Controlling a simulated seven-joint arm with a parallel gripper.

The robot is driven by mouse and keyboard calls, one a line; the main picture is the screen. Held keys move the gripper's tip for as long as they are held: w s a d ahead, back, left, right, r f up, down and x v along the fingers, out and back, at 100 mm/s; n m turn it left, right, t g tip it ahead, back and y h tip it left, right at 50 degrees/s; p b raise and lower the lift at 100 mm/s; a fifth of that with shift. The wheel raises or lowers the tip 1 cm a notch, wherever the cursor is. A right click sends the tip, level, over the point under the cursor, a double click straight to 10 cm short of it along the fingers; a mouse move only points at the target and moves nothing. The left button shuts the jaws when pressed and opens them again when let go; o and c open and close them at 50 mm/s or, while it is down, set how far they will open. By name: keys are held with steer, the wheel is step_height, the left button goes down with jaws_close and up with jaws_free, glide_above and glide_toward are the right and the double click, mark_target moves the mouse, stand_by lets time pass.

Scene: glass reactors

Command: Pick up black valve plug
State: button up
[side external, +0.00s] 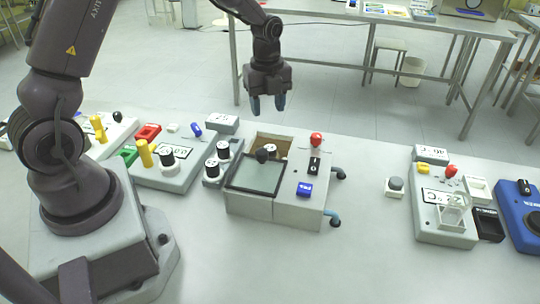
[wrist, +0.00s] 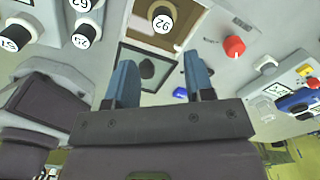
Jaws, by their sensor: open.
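A round black knob (side external: 262,156), which may be the black valve plug, shows at the glass panel (side external: 255,180) of the grey box (side external: 298,212). A dark rounded shape (wrist: 147,68), probably the same knob, shows between my fingers in the wrist view. Another round black knob (side external: 118,116) stands on the far-left panel; I cannot tell which is the plug. My gripper (side external: 268,104) is open and empty, fingers down, above and behind the grey box. Its blue fingers (wrist: 160,57) also show in the wrist view.
Black vials with white numbered caps (side external: 212,167) stand left of the box, and one capped 92 (wrist: 162,19) sits in its open compartment. A red knob (side external: 316,139) rises at the box's right. Table between the box and a grey button (side external: 395,187) is clear.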

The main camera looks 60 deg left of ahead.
mark_target(270, 148)
steer(key=shift+m, duration=0.7)
step_height(270, 148, down, 8)
steer(key=shift+r, duration=0.2)
steer(key=shift+d+f, duration=0.15)
steer(key=shift+f, duration=0.75)
steer(key=shift+d+f, duration=0.2)
steer(key=shift+f, duration=0.7)
steer(key=shift+d+f, duration=0.15)
steer(key=shift+f, duration=0.75)
steer(key=c, duration=0.6)
